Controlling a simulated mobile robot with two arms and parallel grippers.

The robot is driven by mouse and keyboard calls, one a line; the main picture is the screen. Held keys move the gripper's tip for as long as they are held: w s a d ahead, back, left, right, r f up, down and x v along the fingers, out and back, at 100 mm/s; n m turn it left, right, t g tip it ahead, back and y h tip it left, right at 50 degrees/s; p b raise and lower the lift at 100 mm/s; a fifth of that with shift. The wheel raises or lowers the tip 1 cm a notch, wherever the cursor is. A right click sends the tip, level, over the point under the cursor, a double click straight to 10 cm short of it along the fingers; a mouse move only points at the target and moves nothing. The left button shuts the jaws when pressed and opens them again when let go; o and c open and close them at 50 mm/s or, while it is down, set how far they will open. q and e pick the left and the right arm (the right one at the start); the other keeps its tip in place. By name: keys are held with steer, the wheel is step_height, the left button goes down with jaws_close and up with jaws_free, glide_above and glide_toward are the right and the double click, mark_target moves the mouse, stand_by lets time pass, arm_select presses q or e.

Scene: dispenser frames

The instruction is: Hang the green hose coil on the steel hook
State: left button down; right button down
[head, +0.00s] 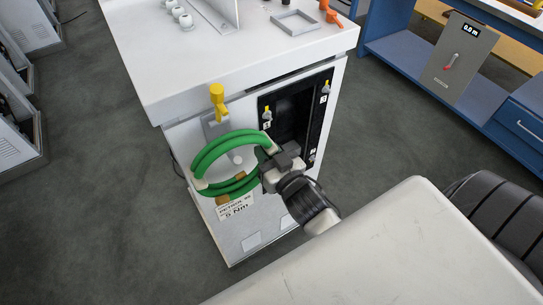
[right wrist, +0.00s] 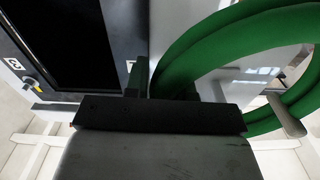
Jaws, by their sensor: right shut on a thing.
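The green hose coil (head: 205,152) is a ring of several loops with pale bands, in front of the white cabinet's face. My right gripper (head: 268,162) is shut on the coil's right side. In the right wrist view the coil (right wrist: 225,35) curves up and right from the fingers (right wrist: 175,88). A grey metal bracket (head: 211,124) with a yellow piece (head: 217,96) above it is on the cabinet face, partly behind the coil's top. I cannot make out the steel hook's shape clearly, nor whether the coil touches it. My left gripper is not in view.
The white cabinet (head: 150,82) has a black recessed panel (head: 293,112) with yellow-tipped parts right of the coil. A label (head: 236,207) sits below the coil. White fittings, a square frame and orange items stand on top. A blue bench (head: 398,60) is at the right.

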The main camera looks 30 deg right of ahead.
steer(key=shift+w, duration=1.05)
steer(key=shift+f+b, duration=1.05)
steer(key=shift+f, duration=0.05)
